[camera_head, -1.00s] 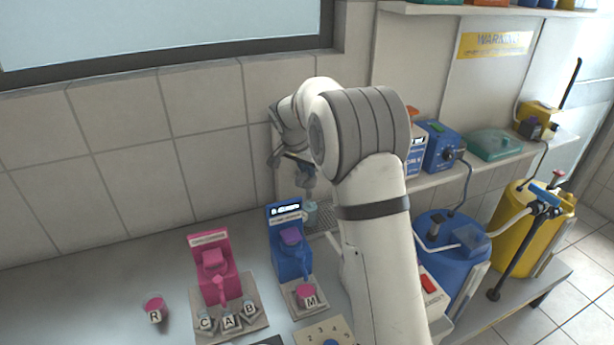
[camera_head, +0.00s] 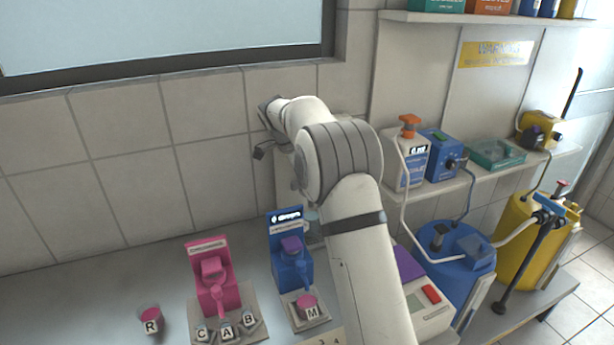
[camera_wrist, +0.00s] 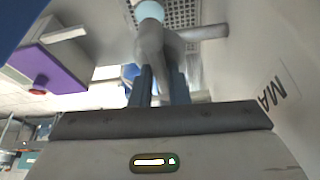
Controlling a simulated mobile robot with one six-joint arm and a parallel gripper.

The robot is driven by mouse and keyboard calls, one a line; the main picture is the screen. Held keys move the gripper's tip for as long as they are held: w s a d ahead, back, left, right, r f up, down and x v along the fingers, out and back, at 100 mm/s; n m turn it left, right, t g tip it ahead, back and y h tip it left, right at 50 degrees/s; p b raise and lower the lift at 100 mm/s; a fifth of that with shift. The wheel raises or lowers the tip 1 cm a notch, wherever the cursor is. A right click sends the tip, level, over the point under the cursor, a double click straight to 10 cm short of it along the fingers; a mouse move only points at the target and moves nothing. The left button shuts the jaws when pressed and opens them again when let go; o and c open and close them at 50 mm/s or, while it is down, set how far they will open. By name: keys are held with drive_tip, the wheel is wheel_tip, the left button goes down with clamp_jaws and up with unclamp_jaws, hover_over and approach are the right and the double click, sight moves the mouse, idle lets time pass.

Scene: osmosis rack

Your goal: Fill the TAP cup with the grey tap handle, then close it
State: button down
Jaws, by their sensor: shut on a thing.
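In the wrist view my gripper (camera_wrist: 160,82) has its two blue-grey fingers shut on the grey tap handle (camera_wrist: 152,45). A pale blue round cup (camera_wrist: 149,11) shows past the handle at the top, over a perforated drain grid (camera_wrist: 185,12). In the head view, the pale cup (camera_head: 311,216) is partly visible left of my arm. My arm hides the gripper and handle there. I cannot tell the water level in the cup or whether water runs.
A blue machine (camera_head: 290,255) and a pink machine (camera_head: 214,275) stand left of my arm. A purple-topped device (camera_head: 408,263), blue drum (camera_head: 450,262) and yellow canister (camera_head: 527,243) are at right.

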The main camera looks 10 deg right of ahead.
idle(0.5)
drive_tip(key=c, duration=1.4)
unclamp_jaws()
drive_tip(key=shift+c, duration=0.2)
drive_tip(key=shift+r, duration=0.1)
drive_tip(key=v, duration=0.7)
drive_tip(key=shift+a+r, duration=0.15)
drive_tip(key=shift+r, duration=0.1)
